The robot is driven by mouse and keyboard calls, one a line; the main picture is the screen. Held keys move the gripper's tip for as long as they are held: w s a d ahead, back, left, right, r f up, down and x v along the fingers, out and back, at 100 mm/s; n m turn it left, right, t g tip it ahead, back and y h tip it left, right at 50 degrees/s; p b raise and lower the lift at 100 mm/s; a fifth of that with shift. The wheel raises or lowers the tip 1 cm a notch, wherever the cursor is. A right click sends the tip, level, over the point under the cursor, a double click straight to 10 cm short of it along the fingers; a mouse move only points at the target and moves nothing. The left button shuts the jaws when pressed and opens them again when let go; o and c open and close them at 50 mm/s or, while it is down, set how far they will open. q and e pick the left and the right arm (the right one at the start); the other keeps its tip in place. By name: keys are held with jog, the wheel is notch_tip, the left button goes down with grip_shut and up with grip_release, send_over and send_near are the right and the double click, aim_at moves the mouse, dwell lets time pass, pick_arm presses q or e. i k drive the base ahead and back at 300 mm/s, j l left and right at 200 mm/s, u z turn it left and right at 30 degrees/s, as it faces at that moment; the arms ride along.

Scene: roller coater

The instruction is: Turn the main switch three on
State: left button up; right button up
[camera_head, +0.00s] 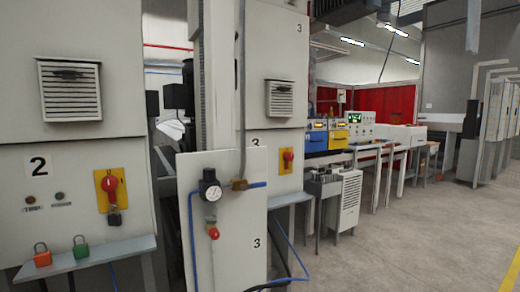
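The cabinet marked 3 (276,50) stands in the middle of the view. Its main switch (287,157) is a red knob on a yellow plate, low on the cabinet's right side. The knob is too small to tell its position. A front panel (255,195), also marked 3, stands just left of and below the switch and carries a gauge and a red knob. Neither of my grippers is in view.
A cabinet marked 2 (30,130) with a similar red switch (109,183) stands at left. A blue hose and dark cables hang by the front panel. A bench with devices (350,135) runs behind. Open floor (400,240) lies at right.

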aim_at(289, 157)
jog(key=i+l, duration=0.25)
jog(key=l, duration=0.15)
jog(key=i+l+u, duration=0.1)
jog(key=i+l, duration=0.45)
jog(key=l, duration=0.25)
jog(key=i+l, duration=0.25)
jog(key=l, duration=0.15)
jog(key=i+l+u, duration=0.1)
jog(key=i+l, duration=0.15)
jog(key=l, duration=0.2)
jog(key=i+l, duration=0.25)
jog(key=l, duration=0.15)
